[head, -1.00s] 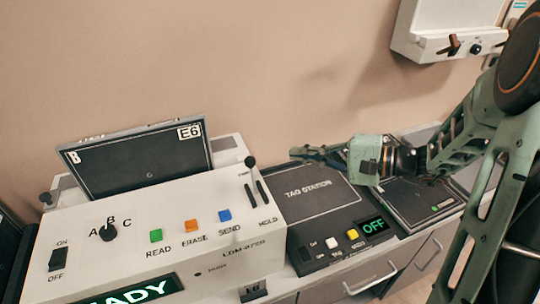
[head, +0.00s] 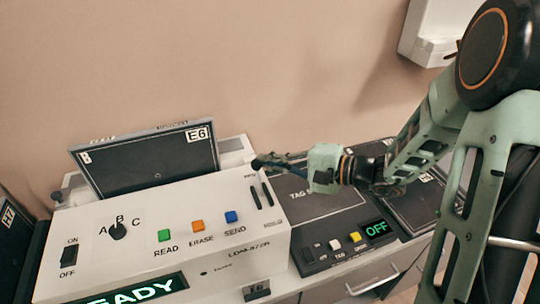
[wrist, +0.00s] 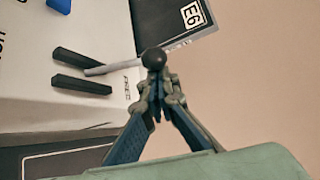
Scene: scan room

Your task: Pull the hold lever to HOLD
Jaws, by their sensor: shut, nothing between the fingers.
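The hold lever is a pale rod (wrist: 110,67) with a black ball knob (wrist: 154,58). It rises from black slots (head: 267,193) at the right end of the white reader console (head: 215,262). In the head view the knob (head: 257,163) stands near the back end of the slots, away from the HOLD label. My gripper (head: 268,160) is shut, with its fingertips right at the knob. In the wrist view the shut fingertips (wrist: 157,88) overlap the knob's lower edge; I cannot tell whether they touch it. Nothing is held between the fingers.
A dark panel marked E6 (head: 150,165) stands upright behind the console. READ (head: 165,236), ERASE (head: 198,226) and SEND (head: 231,217) buttons line the console top. The tag station (head: 312,253) lies right, beneath my arm. A white wall box (head: 425,35) hangs upper right.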

